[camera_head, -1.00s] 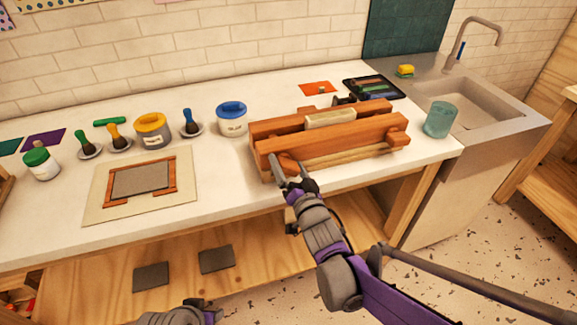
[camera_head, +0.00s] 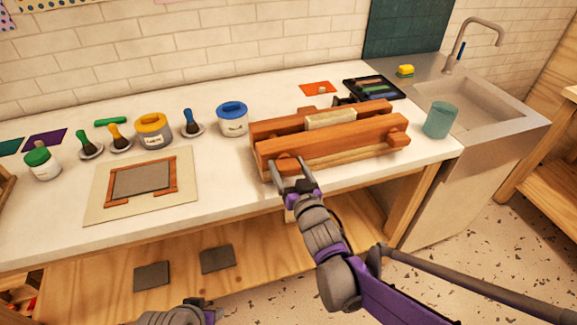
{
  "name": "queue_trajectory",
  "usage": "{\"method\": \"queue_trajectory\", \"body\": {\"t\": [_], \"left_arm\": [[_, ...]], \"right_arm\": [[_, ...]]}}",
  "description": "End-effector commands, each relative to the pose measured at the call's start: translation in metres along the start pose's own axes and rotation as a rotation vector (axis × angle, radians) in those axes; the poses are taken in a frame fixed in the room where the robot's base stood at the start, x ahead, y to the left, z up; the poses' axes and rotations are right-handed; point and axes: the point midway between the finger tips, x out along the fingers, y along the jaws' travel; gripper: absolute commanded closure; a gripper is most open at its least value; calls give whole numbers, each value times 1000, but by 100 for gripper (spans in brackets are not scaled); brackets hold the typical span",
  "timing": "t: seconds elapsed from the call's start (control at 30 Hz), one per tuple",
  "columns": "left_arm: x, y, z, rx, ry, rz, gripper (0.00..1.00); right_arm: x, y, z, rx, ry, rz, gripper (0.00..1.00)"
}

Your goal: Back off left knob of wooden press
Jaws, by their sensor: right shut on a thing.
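The wooden press (camera_head: 330,142) lies on the white counter, its long reddish front beam facing me. A pale block (camera_head: 330,118) sits between its beams. The left knob (camera_head: 287,163) is at the left end of the front beam, partly covered by my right gripper (camera_head: 292,172), whose fingers are around it and shut on it. The right knob (camera_head: 398,139) stands free at the right end. My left gripper (camera_head: 200,308) shows only in part at the bottom edge, and its fingers are not clear.
A blue-lidded jar (camera_head: 232,120) stands just left of the press. A teal cup (camera_head: 439,120) stands to its right by the sink (camera_head: 480,108). A framed board (camera_head: 142,182) lies at left. The counter's front edge is close below the press.

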Motion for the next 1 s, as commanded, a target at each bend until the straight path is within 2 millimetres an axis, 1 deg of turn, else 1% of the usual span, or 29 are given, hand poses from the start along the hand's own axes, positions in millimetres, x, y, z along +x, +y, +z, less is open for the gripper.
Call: {"method": "queue_trajectory", "body": {"t": [0.27,0.3,0.4,0.63,0.73,0.87,1.0], "left_arm": [[0,0,0,0,0,0,50],[0,0,0,0,0,0,50],[0,0,0,0,0,0,50],[0,0,0,0,0,0,50],[0,0,0,0,0,0,50],[1,0,1,0,0,0,50],[2,0,1,0,-1,0,50]], "right_arm": [[1,0,-1,-9,1,0,73],[1,0,-1,-8,1,0,16],[1,0,-1,-8,1,0,0],[0,0,0,-7,1,0,0],[-7,0,-1,-7,1,0,0],[-28,0,0,-9,1,0,0],[-58,0,0,-8,1,0,0]]}}
